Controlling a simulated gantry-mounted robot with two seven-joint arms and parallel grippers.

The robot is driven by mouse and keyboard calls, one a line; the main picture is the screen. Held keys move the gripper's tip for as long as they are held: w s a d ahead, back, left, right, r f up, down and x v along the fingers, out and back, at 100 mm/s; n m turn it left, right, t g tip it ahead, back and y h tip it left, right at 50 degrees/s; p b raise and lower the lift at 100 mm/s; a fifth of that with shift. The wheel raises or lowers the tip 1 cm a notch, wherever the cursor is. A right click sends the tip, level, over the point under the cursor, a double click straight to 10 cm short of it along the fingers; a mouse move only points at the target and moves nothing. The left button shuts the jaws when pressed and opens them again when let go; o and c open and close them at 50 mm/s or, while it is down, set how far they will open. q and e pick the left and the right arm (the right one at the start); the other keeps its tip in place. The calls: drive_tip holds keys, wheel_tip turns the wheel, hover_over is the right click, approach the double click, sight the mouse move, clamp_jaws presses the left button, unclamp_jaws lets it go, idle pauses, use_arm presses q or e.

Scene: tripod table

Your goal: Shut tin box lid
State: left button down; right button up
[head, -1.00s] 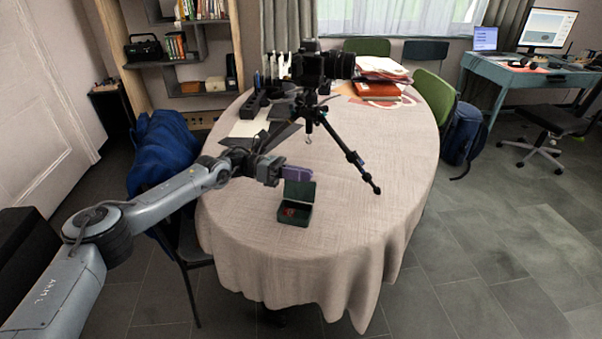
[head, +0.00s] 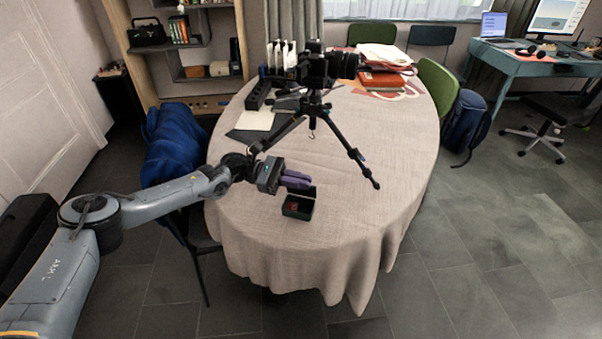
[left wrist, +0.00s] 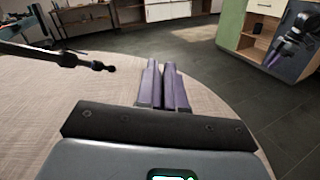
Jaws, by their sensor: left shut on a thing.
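The small dark green tin box (head: 298,208) stands on the round table's near part, with something red inside. Its lid (head: 307,191) stands raised at the far side, partly hidden by my left gripper. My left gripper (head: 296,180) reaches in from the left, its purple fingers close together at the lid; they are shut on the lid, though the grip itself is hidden. The fingers also show in the left wrist view (left wrist: 162,85), where I cannot make out the box. My right gripper (left wrist: 275,58) shows at the right of that view, away from the table, its jaw state unclear.
A black tripod with a camera (head: 318,68) stands on the table (head: 350,220); one leg (head: 362,165) comes down right of the box. Papers and a dark folder (head: 255,125) lie behind my left arm. The table's front is clear.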

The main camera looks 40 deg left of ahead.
use_arm(q)
drive_tip(key=shift+s+f, duration=0.1)
idle(0.4)
drive_tip(key=c, duration=1.3)
unclamp_jaws()
drive_tip(key=shift+a, duration=0.3)
drive_tip(key=p+v, duration=0.1)
drive_tip(key=v, duration=0.9)
drive_tip(key=shift+s+p, duration=0.15)
drive_tip(key=shift+p, duration=0.15)
